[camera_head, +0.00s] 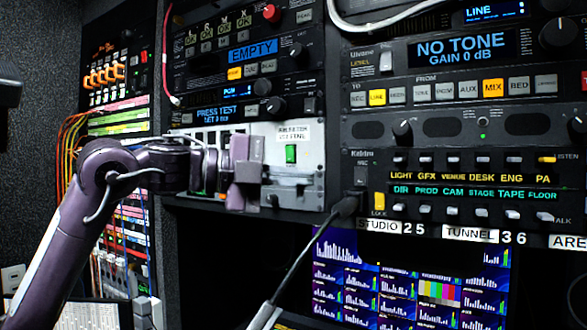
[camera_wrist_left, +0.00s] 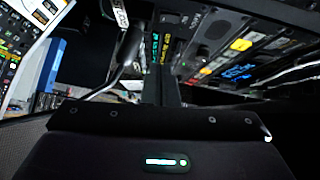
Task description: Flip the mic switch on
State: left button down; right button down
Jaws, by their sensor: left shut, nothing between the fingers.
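My left gripper (camera_head: 252,175) is shut and empty, in front of the pale grey rack panel (camera_head: 308,140) at the centre of the head view. A dark MIC-marked part (camera_head: 361,175) sits above that switch. I cannot tell for sure which control is the mic switch. The left wrist view is mostly dark and shows the panels at an angle.
A monitor (camera_head: 405,285) with bar graphs stands below. Patch cables (camera_head: 72,135) hang at the left. A white cable (camera_head: 375,22) loops over the top units.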

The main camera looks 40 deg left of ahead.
aim_at(364, 183)
pick_arm(q)
jog(key=p+x, duration=0.2)
jog(key=x, duration=0.1)
jog(key=a+p+x, duration=0.1)
jog(key=p+x, duration=0.1)
jog(key=x, duration=0.1)
jog(key=w+p+x, duration=0.1)
jog(key=x, duration=0.1)
jog(key=shift+w+a+r+p, duration=0.1)
jog(key=shift+w+r+p, duration=0.05)
jog(key=shift+w+p, duration=0.25)
jog(key=shift+w+a+f, duration=0.25)
jog(key=shift+w+f, duration=0.05)
jog(key=shift+w, duration=0.15)
jog(key=shift+d, duration=0.1)
jog(key=shift+w+f+b, duration=0.15)
jog(key=shift+f+b, duration=0.15)
jog(key=shift+b, duration=0.15)
jog(key=shift+r, duration=0.3)
jog(key=shift+f, duration=0.1)
